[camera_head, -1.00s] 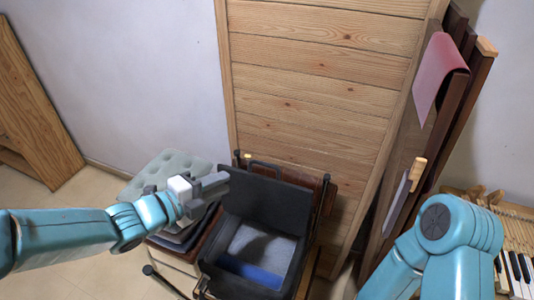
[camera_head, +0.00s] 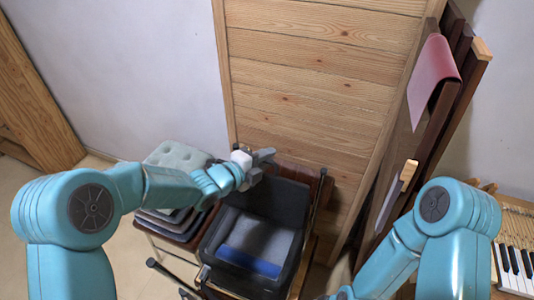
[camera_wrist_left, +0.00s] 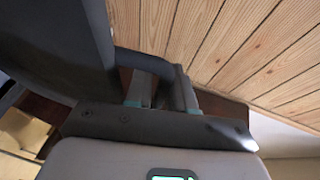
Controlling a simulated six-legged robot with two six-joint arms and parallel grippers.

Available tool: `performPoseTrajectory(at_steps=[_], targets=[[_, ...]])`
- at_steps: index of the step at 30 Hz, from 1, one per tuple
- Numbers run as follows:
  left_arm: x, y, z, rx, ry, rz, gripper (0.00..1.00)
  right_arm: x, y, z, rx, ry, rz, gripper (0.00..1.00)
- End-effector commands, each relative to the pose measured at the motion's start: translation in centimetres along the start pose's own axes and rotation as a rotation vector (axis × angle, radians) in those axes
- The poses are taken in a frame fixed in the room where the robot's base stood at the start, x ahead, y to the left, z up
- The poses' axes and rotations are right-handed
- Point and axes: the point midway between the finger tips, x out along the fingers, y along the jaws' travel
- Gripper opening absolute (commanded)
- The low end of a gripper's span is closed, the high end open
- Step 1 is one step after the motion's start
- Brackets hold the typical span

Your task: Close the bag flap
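The bag (camera_head: 226,235) is dark grey, stands open and shows a lighter interior with a blue item (camera_head: 250,262) inside. Its dark flap (camera_head: 284,200) stands up at the back, toward the wooden panel. My left gripper (camera_head: 263,160) is at the flap's upper left edge in the head view and covers part of it. In the left wrist view my left gripper (camera_wrist_left: 162,92) has its two fingers apart, with a dark handle-like strip (camera_wrist_left: 142,60) right by the fingertips. I cannot tell whether they touch it. The dark flap (camera_wrist_left: 65,45) fills the upper left there. My right gripper is out of view.
A wooden plank panel (camera_head: 310,95) rises close behind the bag. A stack of cushioned seats (camera_head: 178,157) stands left of it. Piano keys (camera_head: 515,262) lie at the lower right.

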Motion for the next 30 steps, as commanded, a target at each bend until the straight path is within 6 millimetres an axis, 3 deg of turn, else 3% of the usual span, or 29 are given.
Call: performPoseTrajectory(at_steps=[10, 11, 12, 13, 30], targets=[[0.65, -0.01, 0.1, 0.0, -0.001, -0.001, 0.23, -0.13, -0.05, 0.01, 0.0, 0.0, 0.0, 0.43], [0.65, -0.01, 0.1, 0.0, -0.001, -0.001, 0.17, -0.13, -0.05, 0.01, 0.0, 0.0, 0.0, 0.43], [0.64, -0.01, 0.09, 0.0, -0.001, -0.001, 0.04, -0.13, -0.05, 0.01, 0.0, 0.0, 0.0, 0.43], [0.64, -0.01, 0.09, 0.0, -0.001, -0.001, 0.0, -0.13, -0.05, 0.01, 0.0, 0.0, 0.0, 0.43], [0.59, 0.12, 0.31, 0.002, -0.002, -0.007, 0.0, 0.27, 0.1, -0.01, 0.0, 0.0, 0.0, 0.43]])
